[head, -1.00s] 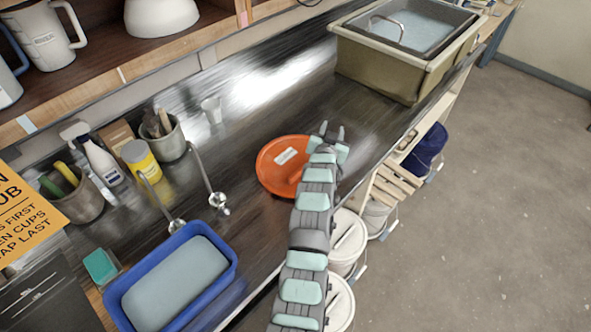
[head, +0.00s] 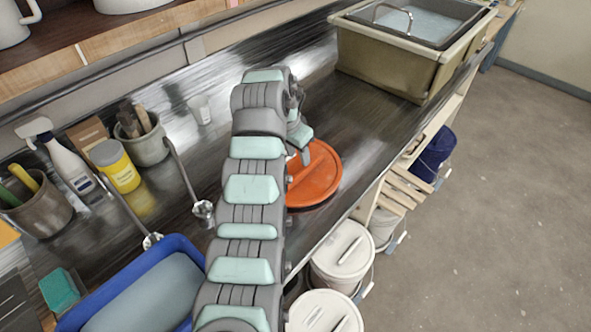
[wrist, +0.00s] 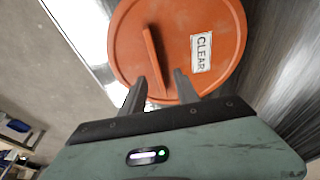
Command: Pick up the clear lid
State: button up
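The clear lid (head: 318,182) is an orange disc with a raised bar handle, lying near the metal counter's front edge. In the wrist view the lid (wrist: 220,75) shows a white label reading "CLEAR", left of which is its bar handle (wrist: 152,55). My gripper (wrist: 160,76) is open above the lid, its two fingers apart. The near end of the handle shows between them, closer to the left finger. I cannot tell how far the fingertips are above the lid. In the head view my gripper (head: 303,152) points down over the lid, and my arm hides the lid's left part.
A blue tub (head: 190,250) stands at lower left, with metal taps (head: 203,212) behind it. A beige basin (head: 385,62) stands at the back right. A yellow jar (head: 118,168) and spray bottle (head: 70,165) stand at left. White lidded buckets (head: 342,250) are below the counter edge.

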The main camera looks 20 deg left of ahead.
aim_at(305, 169)
jog(key=shift+x, duration=1.15)
jog(key=shift+w+d+f+b, duration=0.1)
jog(key=shift+w+d+f, duration=0.15)
jog(key=shift+f, duration=0.45)
jog(key=shift+w+d+f+b, duration=0.1)
jog(key=shift+w+d+f, duration=0.15)
jog(key=shift+f, duration=0.4)
jog(key=shift+w+d+f+b, duration=0.1)
jog(key=shift+w+d+f, duration=0.15)
jog(key=shift+f, duration=0.45)
jog(key=shift+w+a+f, duration=0.1)
jog(key=shift+w+f, duration=0.05)
jog(key=shift+f, duration=0.25)
jog(key=shift+f, duration=0.1)
grip_shut()
